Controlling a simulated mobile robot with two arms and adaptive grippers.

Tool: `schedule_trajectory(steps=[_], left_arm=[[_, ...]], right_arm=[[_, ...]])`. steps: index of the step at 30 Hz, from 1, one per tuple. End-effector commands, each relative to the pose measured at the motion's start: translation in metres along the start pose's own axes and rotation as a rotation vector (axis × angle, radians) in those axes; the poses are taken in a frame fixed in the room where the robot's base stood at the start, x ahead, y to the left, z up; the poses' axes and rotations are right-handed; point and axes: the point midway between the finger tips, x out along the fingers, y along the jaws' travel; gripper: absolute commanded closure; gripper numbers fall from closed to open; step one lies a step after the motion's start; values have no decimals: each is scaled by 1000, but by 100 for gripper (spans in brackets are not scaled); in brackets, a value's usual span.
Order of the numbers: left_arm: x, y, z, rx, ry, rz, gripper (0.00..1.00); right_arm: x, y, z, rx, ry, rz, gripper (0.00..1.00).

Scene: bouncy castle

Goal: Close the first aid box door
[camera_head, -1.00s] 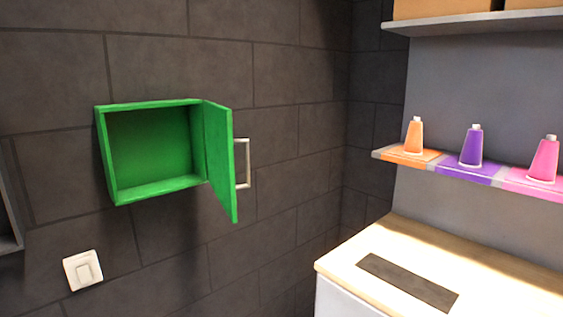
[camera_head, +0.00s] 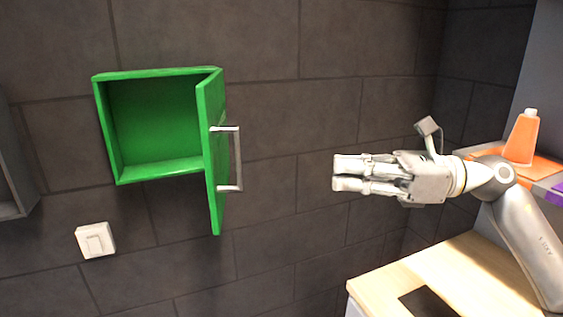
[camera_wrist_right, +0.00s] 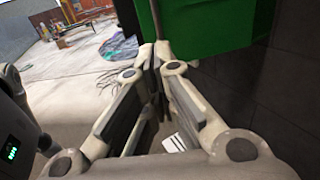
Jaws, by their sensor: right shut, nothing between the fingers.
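The green first aid box (camera_head: 155,125) is mounted on the dark wall, left of centre in the head view. Its door (camera_head: 212,150) is hinged on the box's right side and stands wide open, sticking out from the wall. A metal handle (camera_head: 236,160) is on the door's outer face. My right gripper (camera_head: 335,173) is shut and empty, to the right of the handle and apart from it, pointing left. In the right wrist view, the green box (camera_wrist_right: 205,22) shows beyond the shut fingers. My left gripper is not in view.
A white wall switch (camera_head: 95,240) is below the box. A wooden counter (camera_head: 450,275) with a dark inset stands at lower right. An orange bottle (camera_head: 522,138) is on a shelf near my right arm. Bare wall lies between door and gripper.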

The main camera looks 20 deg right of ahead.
Motion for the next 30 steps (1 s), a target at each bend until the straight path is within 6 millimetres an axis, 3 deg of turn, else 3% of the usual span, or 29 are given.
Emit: schedule_trajectory(steps=[4,9,21,30], left_arm=[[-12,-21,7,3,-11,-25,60],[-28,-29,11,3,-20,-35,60],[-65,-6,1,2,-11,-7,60],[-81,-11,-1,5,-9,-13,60]], right_arm=[[15,0,4,4,-3,2,100],[41,0,6,6,-6,2,100],[105,0,7,10,-8,3,100],[133,-1,3,9,-8,0,100]])
